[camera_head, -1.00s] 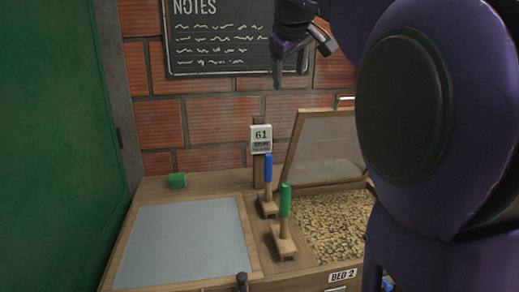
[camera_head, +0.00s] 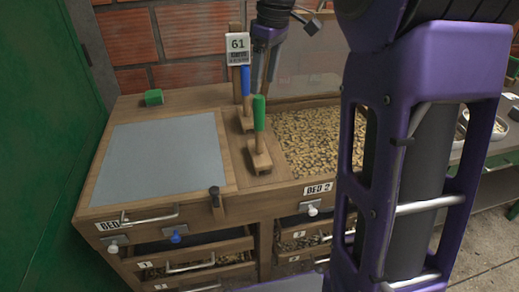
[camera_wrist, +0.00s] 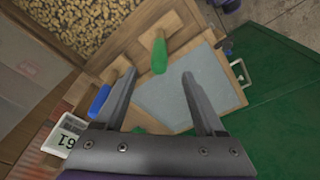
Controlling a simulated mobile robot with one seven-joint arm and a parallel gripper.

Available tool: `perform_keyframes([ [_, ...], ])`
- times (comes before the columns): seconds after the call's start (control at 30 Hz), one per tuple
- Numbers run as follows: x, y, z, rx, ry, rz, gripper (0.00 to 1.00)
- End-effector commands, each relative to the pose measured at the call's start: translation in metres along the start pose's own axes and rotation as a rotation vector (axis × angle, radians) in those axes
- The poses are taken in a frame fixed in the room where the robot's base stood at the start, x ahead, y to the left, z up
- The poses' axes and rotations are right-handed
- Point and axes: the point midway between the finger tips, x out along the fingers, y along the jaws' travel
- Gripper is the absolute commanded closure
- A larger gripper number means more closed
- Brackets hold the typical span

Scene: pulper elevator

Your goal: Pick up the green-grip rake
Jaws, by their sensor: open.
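The green-grip rake (camera_head: 259,128) stands upright with its wooden head on the wooden strip between the two beds. In the wrist view its green grip (camera_wrist: 158,55) shows end-on, near the gap between the fingertips. My gripper (camera_head: 264,78) points down, just above and behind the green grip in the head view. In the wrist view my gripper (camera_wrist: 159,74) has its two fingers spread, with nothing held between them. A blue-grip rake (camera_head: 246,84) stands just behind the green one; its grip also shows by the left finger in the wrist view (camera_wrist: 98,103).
A card marked 61 (camera_head: 238,47) is on a post behind the rakes. Bed 2, full of beans (camera_head: 305,135), lies right with its lid raised. A grey-covered bed (camera_head: 160,155) lies left, with a green block (camera_head: 154,97) behind. A dark knob (camera_head: 215,192) stands in front.

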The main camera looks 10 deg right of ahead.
Motion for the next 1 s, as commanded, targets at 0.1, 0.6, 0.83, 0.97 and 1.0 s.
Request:
perform_keyframes([
  [0.1,0.029,0.0,0.001,0.001,-0.002,-0.001,0.28],
  [0.6,0.076,0.0,0.0,0.001,-0.001,0.0,0.28],
  [0.83,0.11,0.0,-0.001,0.001,-0.001,0.001,0.28],
  [0.97,0.114,0.001,-0.001,0.001,0.001,0.003,0.28],
  [1.0,0.113,0.001,-0.002,0.001,0.001,0.003,0.28],
])
